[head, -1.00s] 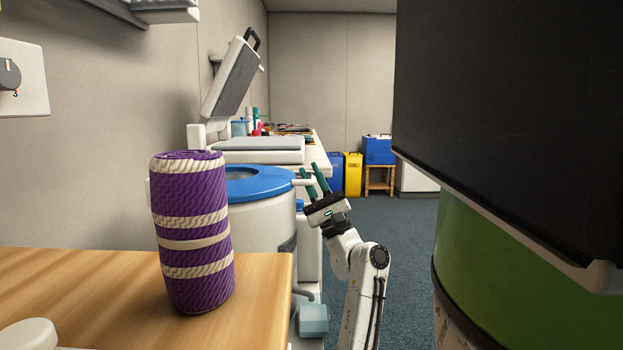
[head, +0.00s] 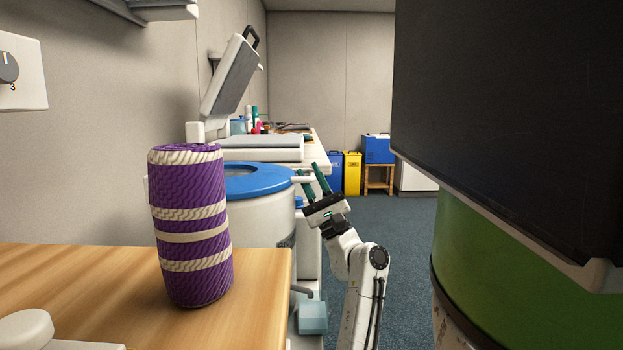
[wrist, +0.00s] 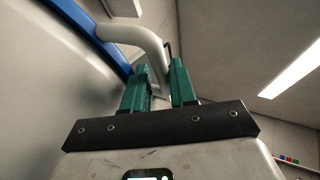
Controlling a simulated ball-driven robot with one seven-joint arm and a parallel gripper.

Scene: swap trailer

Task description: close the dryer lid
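A white round drum (head: 265,219) with a blue ring-shaped top (head: 255,181) and a dark middle stands past the wooden table. It looks like the dryer; whether its lid is open is unclear. A white bent bar (head: 303,179) sticks out at its right rim. In the wrist view the bar (wrist: 133,33) curves from the blue rim (wrist: 78,20) down behind the gap between my fingers. My gripper (head: 316,173) is open, its green fingers pointing up beside the bar. I cannot tell whether they touch it. My gripper (wrist: 159,82) looks empty in the wrist view.
A raised grey plate (head: 229,78) with a black handle tilts up behind the drum, near a flat grey-topped unit (head: 262,143). A purple striped roll (head: 190,228) stands on the wooden table (head: 95,275). A large dark panel (head: 510,110) blocks the right. Carpet (head: 408,225) is clear between.

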